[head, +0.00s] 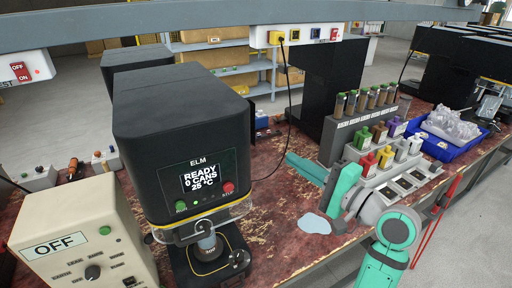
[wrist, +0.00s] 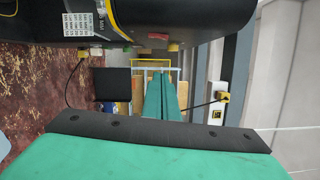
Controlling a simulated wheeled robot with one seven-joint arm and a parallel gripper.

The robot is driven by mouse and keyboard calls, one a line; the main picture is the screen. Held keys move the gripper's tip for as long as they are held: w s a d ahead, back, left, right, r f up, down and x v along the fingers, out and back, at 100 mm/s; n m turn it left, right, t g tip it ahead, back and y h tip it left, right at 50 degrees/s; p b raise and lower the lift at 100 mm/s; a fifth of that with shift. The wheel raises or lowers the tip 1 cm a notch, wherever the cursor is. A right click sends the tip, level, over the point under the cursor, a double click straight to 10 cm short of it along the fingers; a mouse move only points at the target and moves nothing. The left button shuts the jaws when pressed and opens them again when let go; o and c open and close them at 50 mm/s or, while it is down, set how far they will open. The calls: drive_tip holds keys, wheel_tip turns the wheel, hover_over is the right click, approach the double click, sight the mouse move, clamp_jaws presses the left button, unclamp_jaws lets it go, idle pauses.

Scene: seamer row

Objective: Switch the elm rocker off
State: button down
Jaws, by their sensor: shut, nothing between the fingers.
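The elm machine (head: 180,140) is a tall black seamer marked ELM at the front left in the head view. Its screen reads READY, 0 CANS, 25 °C, with a green RUN and a red STOP button below. I cannot make out a rocker on its body. A red rocker (head: 335,34) sits on the overhead outlet box; whether it belongs to the elm is not readable. My gripper (head: 292,160) is to the right of the elm machine, above the bench, pointing left. In the wrist view my gripper (wrist: 161,76) has its teal fingers together, empty.
A beige box (head: 85,240) showing OFF stands front left. Another red switch (head: 20,72) hangs at far left. A yellow plug (head: 276,38) trails a black cable behind the elm. Bottle racks (head: 340,140) and a blue tray (head: 455,150) are at right.

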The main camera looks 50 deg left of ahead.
drive_tip(key=s+a, duration=0.3)
drive_tip(key=a, duration=0.8)
drive_tip(key=shift+s+r, duration=0.2)
drive_tip(key=shift+r, duration=0.2)
drive_tip(key=shift+w, duration=0.1)
drive_tip(key=w+d, duration=0.3)
drive_tip(key=d, duration=0.8)
drive_tip(key=shift+w+r, duration=0.15)
drive_tip(key=shift+r, duration=0.25)
